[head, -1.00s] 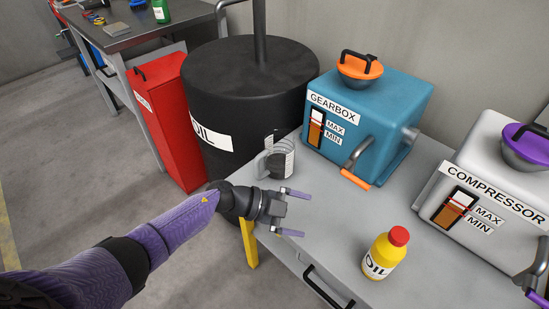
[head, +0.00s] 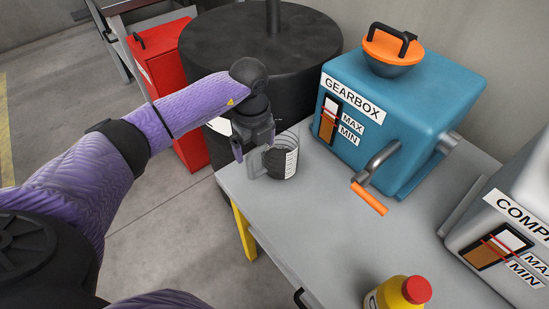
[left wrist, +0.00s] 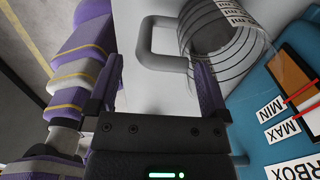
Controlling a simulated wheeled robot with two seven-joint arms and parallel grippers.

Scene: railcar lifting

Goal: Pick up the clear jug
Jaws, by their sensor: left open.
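The clear jug (head: 285,160) stands upright on the grey table near its back left corner, with printed marks on its side. Its grey handle (head: 256,162) points left. My left gripper (head: 252,150) is open, close above and beside the handle. In the left wrist view the jug (left wrist: 232,40) is at the top right, and its handle (left wrist: 146,45) reaches between the two fingers of my left gripper (left wrist: 158,75). One finger overlaps the jug's side in that picture; I cannot tell whether it touches. My right gripper is not in view.
The blue gearbox (head: 410,105) with its orange-handled crank (head: 370,198) stands right of the jug. A black oil drum (head: 310,85) is behind it. A yellow oil bottle (head: 395,292) stands at the front, and the white compressor (head: 510,225) is at right. The middle of the table (head: 310,220) is clear.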

